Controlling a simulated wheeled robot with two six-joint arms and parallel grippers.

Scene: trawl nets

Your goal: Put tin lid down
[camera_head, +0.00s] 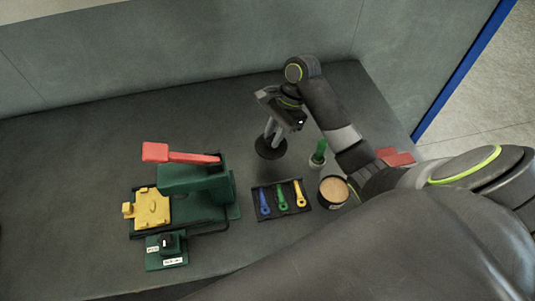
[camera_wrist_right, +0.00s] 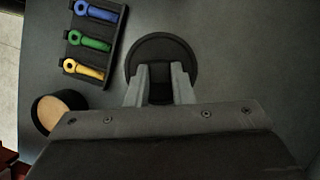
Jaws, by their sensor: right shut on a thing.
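The tin lid (camera_head: 270,149) is a dark round disc at the back right of the table. It also shows in the right wrist view (camera_wrist_right: 162,45), directly between and beyond the fingertips. My right gripper (camera_head: 273,138) points down and is shut on the lid's raised middle part. The lid is at or very close to the table top; I cannot tell whether it touches. The open tin (camera_head: 333,191), dark with tan contents, stands to the front right of the lid, and it shows at the lower left in the wrist view (camera_wrist_right: 60,112). My left gripper is not in view.
A black tray (camera_head: 275,215) holds blue, green and yellow keys. A green-handled tool (camera_head: 319,153) stands by my right arm, with a red object (camera_head: 396,157) beyond. A green press with a red lever (camera_head: 185,156) stands left. Table space left of the lid is clear.

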